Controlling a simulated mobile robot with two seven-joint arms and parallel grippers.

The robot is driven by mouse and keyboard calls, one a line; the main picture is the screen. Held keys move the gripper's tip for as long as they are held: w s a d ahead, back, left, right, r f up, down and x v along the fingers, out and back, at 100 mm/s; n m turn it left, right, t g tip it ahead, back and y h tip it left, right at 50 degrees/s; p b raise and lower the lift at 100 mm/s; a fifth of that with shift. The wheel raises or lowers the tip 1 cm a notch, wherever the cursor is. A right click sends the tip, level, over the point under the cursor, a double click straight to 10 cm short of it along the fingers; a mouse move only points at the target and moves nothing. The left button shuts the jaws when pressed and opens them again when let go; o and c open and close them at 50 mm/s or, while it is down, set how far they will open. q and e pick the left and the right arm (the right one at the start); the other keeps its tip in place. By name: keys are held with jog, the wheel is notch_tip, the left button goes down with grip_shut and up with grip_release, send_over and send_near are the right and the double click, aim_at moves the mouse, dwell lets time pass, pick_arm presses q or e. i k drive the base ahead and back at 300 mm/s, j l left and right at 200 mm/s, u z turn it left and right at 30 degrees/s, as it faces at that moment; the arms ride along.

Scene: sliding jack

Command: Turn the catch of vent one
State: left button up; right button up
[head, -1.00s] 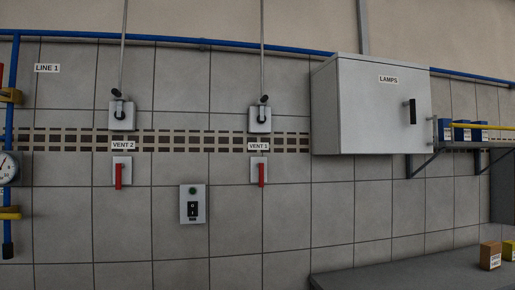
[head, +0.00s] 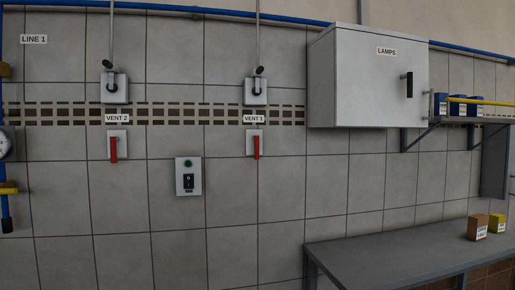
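The vent one plate group is on the tiled wall, marked by the VENT 1 label (head: 254,119). Above the label is a grey switch plate (head: 256,97) with a black, tilted lever (head: 258,75). Below the label is a pale plate with a red handle (head: 256,147) hanging straight down. I cannot tell which of these two parts is the catch. A matching group stands to the left under the VENT 2 label (head: 117,118), with its own red handle (head: 113,148) also hanging down. Neither of my grippers is in view.
A grey LAMPS cabinet (head: 363,88) juts from the wall to the right. A grey bench (head: 390,245) stands below it, with boxes (head: 477,227) on it. A shelf (head: 470,120) holds blue boxes. A button box (head: 188,177) sits between the vents. Blue piping is at left.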

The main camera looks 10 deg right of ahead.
aim_at(256, 137)
jog(key=i+j, duration=0.1)
jog(key=i, duration=0.4)
jog(key=i+j, duration=0.1)
jog(key=i, duration=0.4)
jog(key=l+z, duration=0.05)
